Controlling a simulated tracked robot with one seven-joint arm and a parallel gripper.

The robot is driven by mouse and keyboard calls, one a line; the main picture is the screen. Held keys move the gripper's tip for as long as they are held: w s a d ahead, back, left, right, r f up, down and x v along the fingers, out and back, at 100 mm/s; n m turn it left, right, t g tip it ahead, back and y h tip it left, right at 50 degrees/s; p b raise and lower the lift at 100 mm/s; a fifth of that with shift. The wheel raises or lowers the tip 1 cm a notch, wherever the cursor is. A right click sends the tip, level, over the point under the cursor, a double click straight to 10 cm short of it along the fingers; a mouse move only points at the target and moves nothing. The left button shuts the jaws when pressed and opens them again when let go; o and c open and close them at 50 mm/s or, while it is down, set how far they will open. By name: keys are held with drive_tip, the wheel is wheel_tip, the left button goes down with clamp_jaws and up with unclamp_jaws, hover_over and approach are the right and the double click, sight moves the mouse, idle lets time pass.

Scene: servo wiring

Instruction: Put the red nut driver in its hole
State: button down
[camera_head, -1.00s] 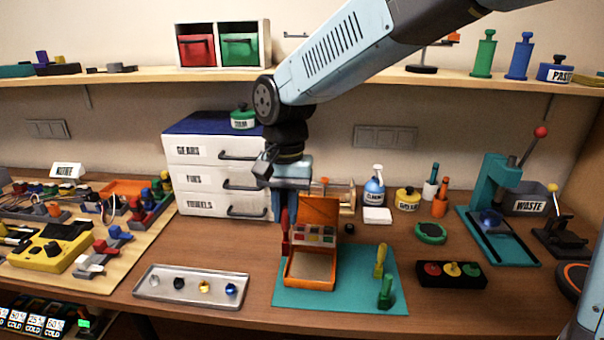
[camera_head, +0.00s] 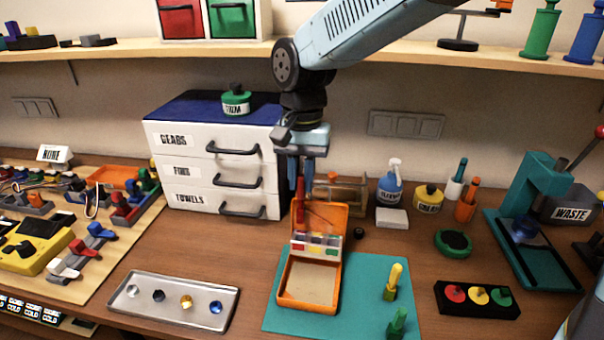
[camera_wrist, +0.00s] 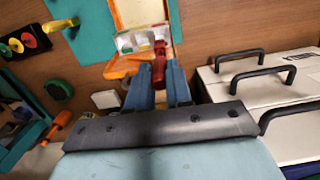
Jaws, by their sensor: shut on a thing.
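My gripper (camera_head: 301,184) is shut on the red nut driver (camera_head: 300,207) and holds it upright. The driver's lower end is at the left end of the coloured panel (camera_head: 318,244) in the orange box (camera_head: 281,292); I cannot tell whether they touch. In the wrist view the driver (camera_wrist: 159,62) shows between my fingertips (camera_wrist: 159,72), over the panel. The panel has white, red, yellow and green patches; its holes are too small to make out. A yellow driver-like tool (camera_head: 393,280) and a green one (camera_head: 397,323) stand upright at the right.
The orange box's lid (camera_head: 328,215) stands open behind the panel. The box is on a teal mat (camera_head: 365,275). A metal tray (camera_head: 172,315) is at left, white drawers (camera_head: 190,145) behind left, a black block with coloured discs (camera_head: 450,299) at right.

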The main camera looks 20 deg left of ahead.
sight(301, 198)
drive_tip(key=shift+r, duration=0.35)
drive_tip(key=shift+s+f, duration=0.2)
drive_tip(key=shift+f, duration=1.9)
drive_tip(key=shift+s+f, duration=0.1)
drive_tip(key=shift+f, duration=0.85)
idle(0.5)
drive_tip(key=shift+c, duration=2.4)
unclamp_jaws()
drive_tip(key=shift+w+r, duration=0.15)
drive_tip(key=shift+r, duration=1.6)
drive_tip(key=shift+w+r, duration=0.15)
drive_tip(key=shift+r, duration=1.6)
